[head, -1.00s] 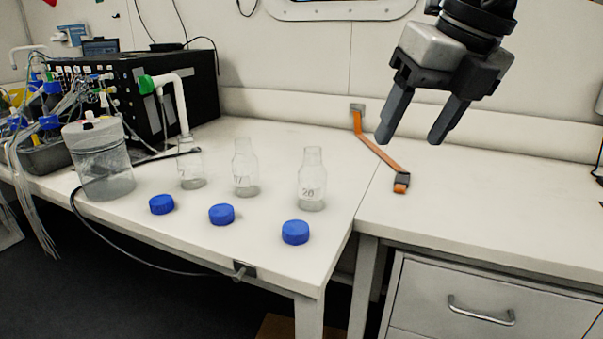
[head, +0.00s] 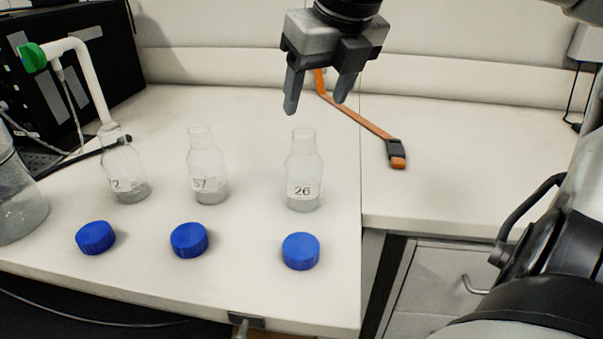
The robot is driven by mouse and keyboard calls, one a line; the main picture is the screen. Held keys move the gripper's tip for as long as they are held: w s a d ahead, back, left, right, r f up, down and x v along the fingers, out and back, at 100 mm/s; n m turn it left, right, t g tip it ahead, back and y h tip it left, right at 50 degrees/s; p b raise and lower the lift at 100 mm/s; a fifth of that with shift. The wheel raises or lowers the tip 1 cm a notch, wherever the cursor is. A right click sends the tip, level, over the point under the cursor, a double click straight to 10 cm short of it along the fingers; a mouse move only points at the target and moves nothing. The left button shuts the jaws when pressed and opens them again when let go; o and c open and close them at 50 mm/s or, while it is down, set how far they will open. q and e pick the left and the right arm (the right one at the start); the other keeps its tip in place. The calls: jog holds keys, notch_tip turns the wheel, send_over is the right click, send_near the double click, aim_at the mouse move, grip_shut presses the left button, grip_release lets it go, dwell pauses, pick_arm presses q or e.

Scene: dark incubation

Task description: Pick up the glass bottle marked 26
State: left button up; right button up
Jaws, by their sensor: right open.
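The glass bottle marked 26 (head: 304,172) stands upright and uncapped on the white bench, the rightmost of three bottles in a row. It is clear, with a white label and a little greyish content at the bottom. My right gripper (head: 318,108) is open and empty, fingers pointing down. In the picture it is just above the bottle's mouth, apart from it; how far it is in depth I cannot tell. My left gripper is not in view.
Two more glass bottles (head: 206,170) and (head: 122,172) stand to the left. Blue caps (head: 300,251), (head: 189,240) and (head: 96,238) lie in front. An orange strap (head: 360,122) lies behind to the right. The right bench is mostly clear.

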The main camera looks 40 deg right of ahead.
aim_at(305, 134)
jog(key=x, duration=0.8)
jog(key=shift+w+d+p, duration=0.1)
jog(key=shift+w+p, duration=0.1)
jog(key=shift+p, duration=0.15)
grip_shut()
